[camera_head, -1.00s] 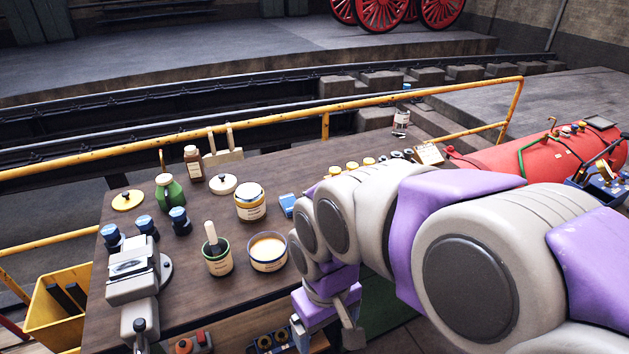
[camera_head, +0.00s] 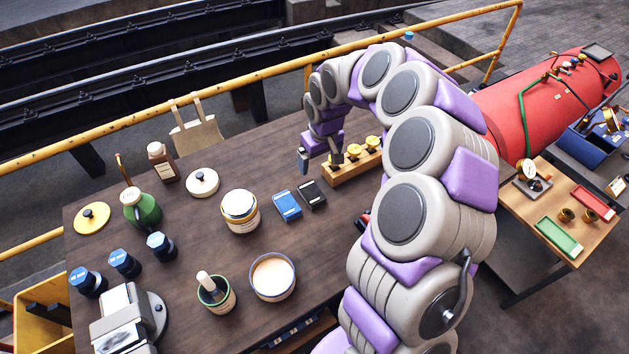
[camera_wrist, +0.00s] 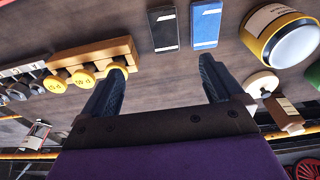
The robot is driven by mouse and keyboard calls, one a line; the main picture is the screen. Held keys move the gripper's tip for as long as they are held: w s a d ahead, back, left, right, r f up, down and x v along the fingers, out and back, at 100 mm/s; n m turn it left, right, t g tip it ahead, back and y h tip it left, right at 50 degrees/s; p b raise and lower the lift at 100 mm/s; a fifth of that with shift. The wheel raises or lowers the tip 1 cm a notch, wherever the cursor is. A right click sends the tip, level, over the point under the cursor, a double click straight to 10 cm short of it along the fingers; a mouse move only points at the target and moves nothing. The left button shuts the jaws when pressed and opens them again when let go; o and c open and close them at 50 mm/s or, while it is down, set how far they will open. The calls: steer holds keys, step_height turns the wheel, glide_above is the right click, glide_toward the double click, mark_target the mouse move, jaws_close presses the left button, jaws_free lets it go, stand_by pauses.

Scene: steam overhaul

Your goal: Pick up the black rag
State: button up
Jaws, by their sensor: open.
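The black rag (camera_head: 311,194) appears to be the small, flat, dark folded piece on the wooden bench, just right of a similar blue piece (camera_head: 286,205). In the wrist view the black rag (camera_wrist: 164,28) lies at the top centre, with the blue piece (camera_wrist: 206,24) to its right. My gripper (camera_head: 319,161) is above the bench, behind the rag in the head view. In the wrist view my gripper (camera_wrist: 162,70) has its two dark fingers spread wide and nothing between them. The rag lies beyond the fingertips, untouched.
A wooden block with yellow-topped pieces (camera_head: 352,168) stands close right of my gripper. A yellow-banded jar (camera_head: 240,211), a cream-filled bowl (camera_head: 273,277) and a green bottle (camera_head: 142,208) stand to the left. A yellow railing (camera_head: 240,75) runs behind the bench (camera_head: 200,245).

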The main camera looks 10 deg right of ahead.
steer(key=b, duration=0.2)
glide_above(312, 192)
steer(key=s, duration=0.1)
steer(key=f, duration=1)
steer(key=shift+d+f, duration=0.25)
steer(key=shift+f, duration=0.15)
steer(key=shift+d+f, duration=0.15)
steer(key=shift+f, duration=0.5)
steer(key=f, duration=0.3)
steer(key=w+f+b, duration=0.1)
steer(key=f, duration=0.1)
steer(key=shift+a, duration=0.4)
steer(key=c, duration=1.1)
